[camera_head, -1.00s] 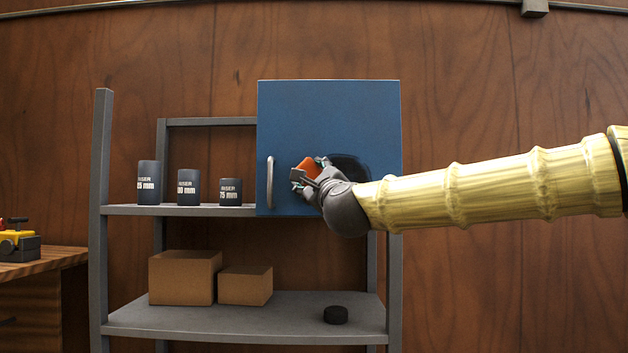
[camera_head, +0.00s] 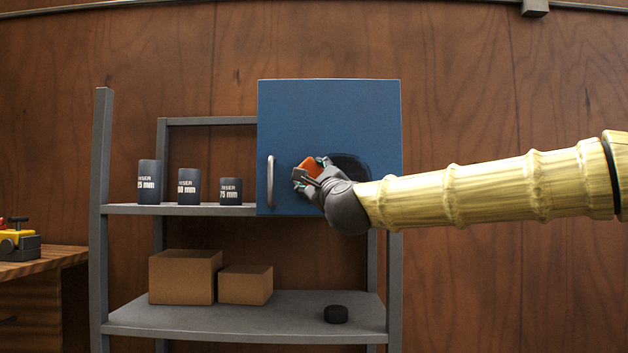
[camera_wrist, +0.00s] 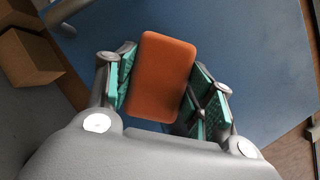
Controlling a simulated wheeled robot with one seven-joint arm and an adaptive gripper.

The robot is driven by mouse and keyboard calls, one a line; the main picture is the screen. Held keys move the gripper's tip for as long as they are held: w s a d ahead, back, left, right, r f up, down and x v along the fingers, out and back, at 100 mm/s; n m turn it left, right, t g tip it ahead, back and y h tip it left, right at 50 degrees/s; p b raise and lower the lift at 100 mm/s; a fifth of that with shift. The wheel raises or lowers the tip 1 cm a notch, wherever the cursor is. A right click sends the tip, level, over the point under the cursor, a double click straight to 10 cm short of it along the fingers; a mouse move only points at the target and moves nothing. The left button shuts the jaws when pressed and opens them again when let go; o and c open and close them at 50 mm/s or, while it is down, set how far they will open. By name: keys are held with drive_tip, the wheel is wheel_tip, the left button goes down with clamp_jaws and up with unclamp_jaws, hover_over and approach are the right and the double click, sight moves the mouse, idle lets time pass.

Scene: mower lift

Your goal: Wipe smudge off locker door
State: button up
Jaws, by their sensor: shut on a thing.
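The blue locker door (camera_head: 328,115) stands shut on the right part of the shelf unit, with a grey handle (camera_head: 270,182) at its left edge. A dark smudge (camera_head: 352,166) marks the door's lower right, partly hidden behind my gripper. My gripper (camera_head: 312,172) is shut on an orange block-like sponge (camera_head: 311,167) in front of the door, left of the smudge's visible part. In the wrist view the sponge (camera_wrist: 160,77) sits between the green finger pads, with the blue door behind it. I cannot tell whether the sponge touches the door.
Several dark riser cylinders (camera_head: 188,187) stand on the upper shelf left of the door. Cardboard boxes (camera_head: 185,277) and a black puck (camera_head: 335,314) are on the lower shelf. A wooden bench (camera_head: 40,264) is at far left.

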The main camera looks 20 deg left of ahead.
sight(314, 165)
drive_tip(key=shift+w+d+b, duration=0.5)
drive_tip(key=shift+d+b, duration=0.15)
drive_tip(key=shift+d, duration=1.1)
drive_tip(key=shift+w+d+b, duration=0.55)
drive_tip(key=shift+d+b, duration=0.05)
drive_tip(key=shift+d, duration=1.1)
drive_tip(key=shift+w+d+b, duration=0.5)
drive_tip(key=shift+d+b, duration=0.15)
drive_tip(key=shift+d, duration=1.1)
drive_tip(key=shift+w+d+f+b, duration=0.15)
drive_tip(key=shift+d+b, duration=0.1)
drive_tip(key=shift+d, duration=0.35)
drive_tip(key=shift+w+d+r+b, duration=0.15)
drive_tip(key=shift+d+b, duration=0.1)
drive_tip(key=shift+d, duration=0.3)
drive_tip(key=shift+w+d+f+b, duration=0.15)
drive_tip(key=shift+d+b, duration=0.1)
drive_tip(key=shift+d, duration=0.35)
drive_tip(key=shift+a, duration=0.15)
drive_tip(key=shift+s+a+b, duration=0.25)
drive_tip(key=shift+s+a, duration=0.45)
drive_tip(key=shift+a, duration=1.6)
drive_tip(key=shift+s+a+b, duration=0.3)
drive_tip(key=shift+s+a, duration=0.35)
drive_tip(key=shift+a, duration=1.65)
drive_tip(key=shift+s+a+b, duration=0.25)
drive_tip(key=shift+s+a, duration=0.45)
drive_tip(key=shift+a, duration=1.6)
drive_tip(key=shift+r+p, duration=1)
drive_tip(key=shift+r, duration=0.65)
